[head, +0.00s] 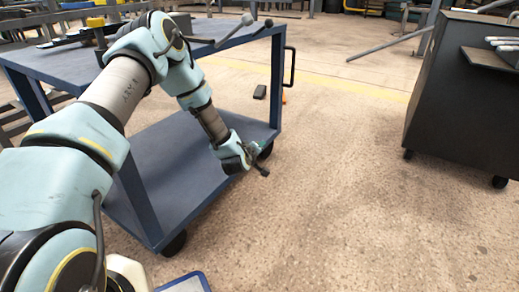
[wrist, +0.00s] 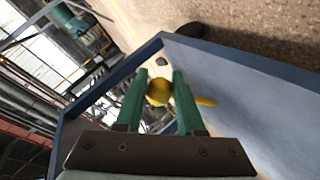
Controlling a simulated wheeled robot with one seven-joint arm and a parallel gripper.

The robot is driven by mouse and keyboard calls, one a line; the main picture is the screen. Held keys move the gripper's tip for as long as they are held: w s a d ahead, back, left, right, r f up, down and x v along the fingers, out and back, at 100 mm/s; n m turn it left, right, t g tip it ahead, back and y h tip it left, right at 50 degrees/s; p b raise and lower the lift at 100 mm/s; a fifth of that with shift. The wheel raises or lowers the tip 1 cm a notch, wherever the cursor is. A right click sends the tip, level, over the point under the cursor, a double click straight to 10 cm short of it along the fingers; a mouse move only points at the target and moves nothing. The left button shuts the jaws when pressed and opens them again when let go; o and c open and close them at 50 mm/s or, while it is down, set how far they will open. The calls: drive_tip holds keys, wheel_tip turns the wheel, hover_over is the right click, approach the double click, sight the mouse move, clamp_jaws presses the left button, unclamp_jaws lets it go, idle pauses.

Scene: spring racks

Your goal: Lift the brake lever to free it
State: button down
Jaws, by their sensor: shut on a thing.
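My gripper (head: 256,160) reaches down at the right end of the blue cart (head: 170,190), close to a caster wheel (head: 268,148). In the wrist view its two green fingers (wrist: 158,95) are shut on a yellow ball-shaped knob (wrist: 158,91), which I take for the end of the brake lever. A yellow bar (wrist: 206,101) shows just to the right of the fingers; whether it joins the knob is hidden behind the right finger. The lever is not clear in the head view, hidden by my gripper.
A black cart handle (head: 290,67) stands out above my gripper. A small dark block (head: 260,92) and an orange piece (head: 284,99) lie on the floor behind. A dark wheeled cabinet (head: 455,105) stands at the right. The floor between is open.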

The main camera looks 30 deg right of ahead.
drive_tip(key=shift+w+a+r, duration=0.2)
drive_tip(key=shift+w+a, duration=0.15)
drive_tip(key=shift+w, duration=0.25)
drive_tip(key=c, duration=0.5)
unclamp_jaws()
drive_tip(key=shift+s, duration=0.15)
drive_tip(key=shift+d, duration=0.1)
drive_tip(key=shift+s, duration=0.2)
drive_tip(key=p+v, duration=0.3)
drive_tip(key=v, duration=0.7)
drive_tip(key=shift+s+a+r, duration=0.1)
drive_tip(key=shift+s+a, duration=0.05)
drive_tip(key=shift+a, duration=0.1)
drive_tip(key=shift+c, duration=0.2)
